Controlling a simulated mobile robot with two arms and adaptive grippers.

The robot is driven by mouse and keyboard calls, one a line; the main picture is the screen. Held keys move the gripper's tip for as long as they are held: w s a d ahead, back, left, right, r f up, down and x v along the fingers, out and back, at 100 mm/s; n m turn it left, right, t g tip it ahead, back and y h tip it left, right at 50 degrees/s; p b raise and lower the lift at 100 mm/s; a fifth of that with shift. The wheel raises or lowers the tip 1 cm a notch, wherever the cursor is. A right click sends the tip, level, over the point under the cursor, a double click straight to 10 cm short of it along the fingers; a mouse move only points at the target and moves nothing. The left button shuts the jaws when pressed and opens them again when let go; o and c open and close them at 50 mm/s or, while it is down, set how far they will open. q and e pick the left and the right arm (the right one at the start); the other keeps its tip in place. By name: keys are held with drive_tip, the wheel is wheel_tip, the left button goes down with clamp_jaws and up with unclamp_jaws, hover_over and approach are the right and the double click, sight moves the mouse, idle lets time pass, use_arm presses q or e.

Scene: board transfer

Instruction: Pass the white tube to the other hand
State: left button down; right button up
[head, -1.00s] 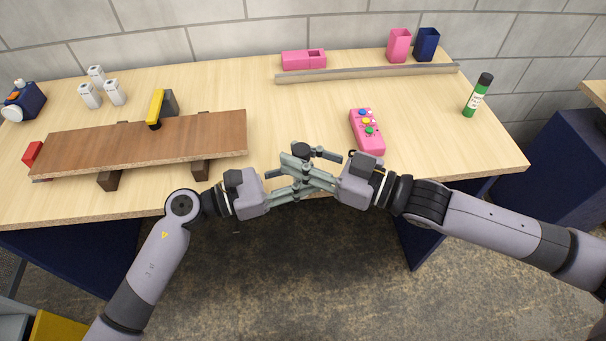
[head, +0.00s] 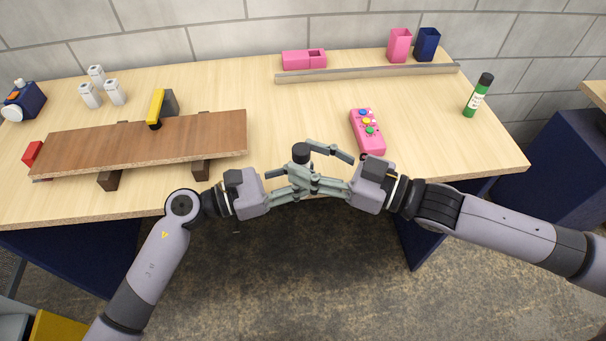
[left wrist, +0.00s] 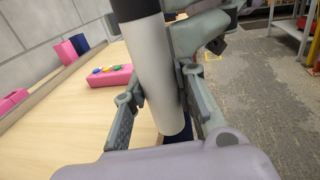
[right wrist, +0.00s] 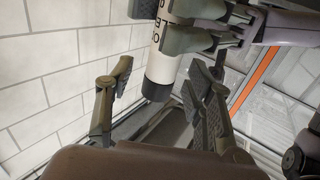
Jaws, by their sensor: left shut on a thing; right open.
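The white tube is upright, and its black cap (head: 300,153) shows in the head view between my two grippers. My left gripper (head: 299,181) is shut on the tube. In the left wrist view the pale tube body (left wrist: 158,75) stands between its fingers. My right gripper (head: 327,168) is open, close to the tube on its right side. In the right wrist view the tube (right wrist: 161,66), with a black end, is just beyond and between the spread right fingers (right wrist: 158,75). Much of the tube is hidden by fingers in the head view.
The grippers are over the table's (head: 290,125) front edge. A pink box with coloured buttons (head: 367,132) lies close behind my right gripper. A brown board (head: 140,143) on supports lies left. A green bottle (head: 476,97) stands right, and a grey rail (head: 365,73) lies at the back.

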drive_tip(key=v, duration=0.9)
drive_tip(key=w+d+f+t+h, duration=0.1)
drive_tip(key=d+f+h, duration=0.4)
drive_tip(key=f, duration=0.9)
drive_tip(key=w+d+f+t+h, duration=0.15)
drive_tip(key=d+f, duration=0.45)
drive_tip(key=f, duration=0.8)
drive_tip(key=w+d+f+h, duration=0.1)
drive_tip(key=d+f+h, duration=0.45)
drive_tip(key=f, duration=0.85)
drive_tip(key=s+d+f+m+g+h, duration=0.25)
drive_tip(key=s+f+m+g, duration=0.35)
drive_tip(key=s+f, duration=0.95)
drive_tip(key=s+a+f+m+g, duration=0.2)
drive_tip(key=s+a+f, duration=0.1)
drive_tip(key=s, duration=0.7)
drive_tip(key=s+a+f+m+g+h, duration=0.1)
drive_tip(key=s+a+f+m+g, duration=0.1)
drive_tip(key=s, duration=0.8)
drive_tip(key=shift+s+a+f, duration=0.2)
drive_tip(key=shift+a+f, duration=0.65)
drive_tip(key=shift+a, duration=0.2)
